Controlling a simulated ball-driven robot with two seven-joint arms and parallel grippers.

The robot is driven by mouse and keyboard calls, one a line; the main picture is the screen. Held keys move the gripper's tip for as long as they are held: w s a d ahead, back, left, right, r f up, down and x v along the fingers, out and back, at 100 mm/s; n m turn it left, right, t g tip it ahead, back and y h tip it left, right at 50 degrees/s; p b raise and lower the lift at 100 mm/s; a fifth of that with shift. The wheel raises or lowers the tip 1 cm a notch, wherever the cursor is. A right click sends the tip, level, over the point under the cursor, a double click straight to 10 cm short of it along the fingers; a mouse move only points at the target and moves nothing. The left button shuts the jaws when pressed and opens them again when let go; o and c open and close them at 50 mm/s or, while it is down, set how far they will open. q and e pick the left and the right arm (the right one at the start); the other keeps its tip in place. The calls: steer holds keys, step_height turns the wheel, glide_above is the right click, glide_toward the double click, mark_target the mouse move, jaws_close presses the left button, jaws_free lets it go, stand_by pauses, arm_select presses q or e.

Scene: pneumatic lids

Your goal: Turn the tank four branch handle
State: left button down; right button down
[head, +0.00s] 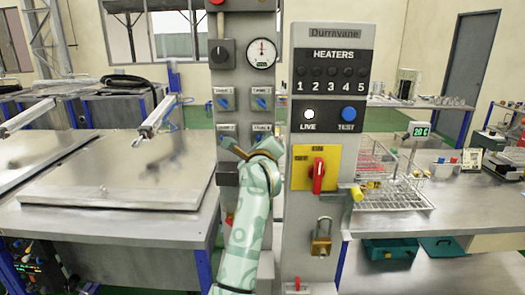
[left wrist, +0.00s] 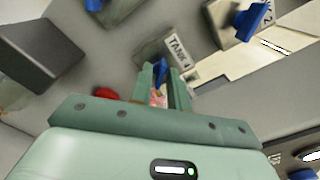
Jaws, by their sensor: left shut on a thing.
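The branch handles are small blue levers in two rows on the grey panel in the head view. My left gripper (head: 260,143) is at the lower right lever (head: 265,134), under a plate reading TANK and a digit too small to be sure of. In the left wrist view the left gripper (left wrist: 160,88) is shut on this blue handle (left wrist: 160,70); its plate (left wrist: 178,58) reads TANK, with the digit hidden. The fingers cover most of the handle, so its turn angle is hard to tell. My right gripper is not in view.
Other blue levers sit close by: upper right (head: 261,104), upper left (head: 226,104) and lower left (head: 225,140). A heater panel (head: 330,120) with a red switch (head: 318,176) stands just right.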

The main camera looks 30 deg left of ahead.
arm_select(q)
steer(key=shift+r+n, duration=0.15)
steer(key=shift+n, duration=0.15)
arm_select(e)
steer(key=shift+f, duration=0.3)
arm_select(q)
steer(key=c, duration=1.6)
jaws_free()
steer(key=shift+w, duration=0.1)
